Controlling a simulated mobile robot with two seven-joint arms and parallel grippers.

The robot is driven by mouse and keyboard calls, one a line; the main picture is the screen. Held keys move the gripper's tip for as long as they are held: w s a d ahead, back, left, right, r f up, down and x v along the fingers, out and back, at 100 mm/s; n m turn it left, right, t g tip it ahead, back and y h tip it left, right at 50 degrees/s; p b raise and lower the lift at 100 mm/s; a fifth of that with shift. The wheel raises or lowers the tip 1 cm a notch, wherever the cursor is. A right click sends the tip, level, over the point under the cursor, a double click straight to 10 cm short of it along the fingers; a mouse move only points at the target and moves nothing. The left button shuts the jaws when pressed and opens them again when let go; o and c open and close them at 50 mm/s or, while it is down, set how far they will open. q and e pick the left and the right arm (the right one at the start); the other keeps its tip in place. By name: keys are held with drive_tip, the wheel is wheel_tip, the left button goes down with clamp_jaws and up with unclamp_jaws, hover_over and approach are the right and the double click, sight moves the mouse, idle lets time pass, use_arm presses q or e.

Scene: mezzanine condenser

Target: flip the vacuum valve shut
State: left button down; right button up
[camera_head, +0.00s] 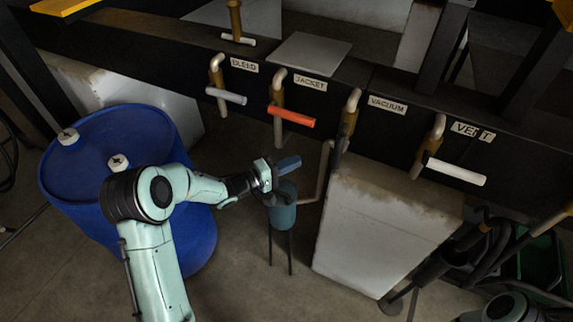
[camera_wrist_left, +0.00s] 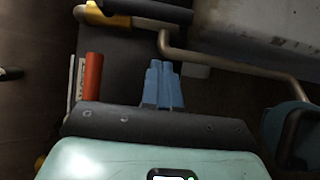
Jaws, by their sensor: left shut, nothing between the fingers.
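The vacuum valve (camera_head: 350,112) has a brass body on the dark beam, left of the VACUUM label (camera_head: 387,104). Its dark handle (camera_head: 341,147) hangs down along the pipe. In the left wrist view, its yellowish body (camera_wrist_left: 97,12) and black handle (camera_wrist_left: 145,11) show at the top edge. My left gripper (camera_head: 291,163), with blue fingers, is shut and empty. It is below and left of the vacuum valve in the head view, apart from the handle. The shut fingers also show in the left wrist view (camera_wrist_left: 162,85). My right gripper is not in view.
The orange jacket handle (camera_head: 292,116), white bleed handle (camera_head: 226,96) and white vent handle (camera_head: 456,171) stick out nearby. A blue drum (camera_head: 90,165) stands at left. A grey-blue vessel (camera_head: 283,210) stands under my left gripper, and a pale block (camera_head: 375,225) right of it.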

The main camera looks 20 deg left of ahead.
sight(333, 159)
use_arm(q)
drive_tip(key=w+d+p, duration=0.1)
drive_tip(key=w+d, duration=0.4)
drive_tip(key=d, duration=0.2)
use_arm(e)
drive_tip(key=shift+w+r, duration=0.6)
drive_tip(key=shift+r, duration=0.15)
